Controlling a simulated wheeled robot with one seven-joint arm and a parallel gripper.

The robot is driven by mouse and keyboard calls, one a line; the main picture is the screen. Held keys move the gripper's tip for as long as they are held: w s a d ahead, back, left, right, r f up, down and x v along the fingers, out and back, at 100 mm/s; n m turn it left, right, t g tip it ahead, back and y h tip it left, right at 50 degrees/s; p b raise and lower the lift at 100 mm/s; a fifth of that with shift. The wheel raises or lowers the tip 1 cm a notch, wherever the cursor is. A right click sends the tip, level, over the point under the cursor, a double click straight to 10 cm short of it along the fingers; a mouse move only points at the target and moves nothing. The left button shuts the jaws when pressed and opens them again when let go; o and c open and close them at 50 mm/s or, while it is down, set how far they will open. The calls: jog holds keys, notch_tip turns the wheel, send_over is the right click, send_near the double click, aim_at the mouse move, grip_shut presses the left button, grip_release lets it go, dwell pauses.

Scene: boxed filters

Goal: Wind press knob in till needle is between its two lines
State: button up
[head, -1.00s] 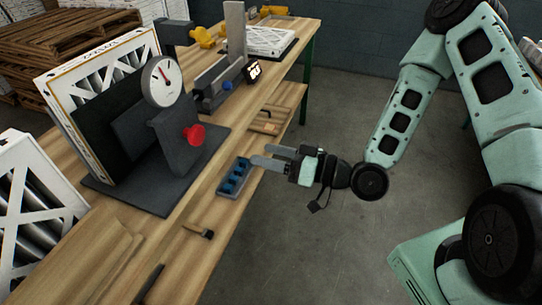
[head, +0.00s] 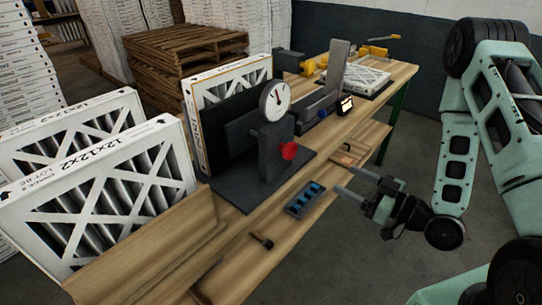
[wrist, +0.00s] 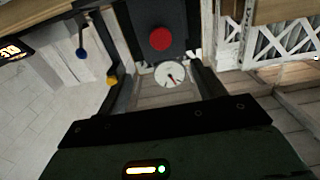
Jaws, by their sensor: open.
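The red press knob (head: 288,150) sticks out of the front of the dark press (head: 268,152) on the bench. In the wrist view the knob (wrist: 161,39) is a round red disc above the gap between my fingers. The white round dial (head: 274,100) stands on top of the press; its needle shows in the wrist view dial (wrist: 171,75), but its two lines are too small to make out. A boxed filter (head: 228,82) stands behind the press's dark plate. My gripper (head: 343,193) is open and empty, off the bench's front edge, to the right of the knob and apart from it.
A grey tray with blue pieces (head: 305,200) and a small brush (head: 262,240) lie near the bench's front edge. More boxed filters (head: 100,190) stand at the left. A small lit display (head: 345,106) stands beyond the press. The floor before the bench is free.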

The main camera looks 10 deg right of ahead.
aim_at(293, 153)
jog(key=p+x, duration=0.4)
jog(key=x, duration=1.3)
jog(key=shift+w+a, duration=0.1)
jog(key=shift+a, duration=0.1)
jog(key=c, duration=1)
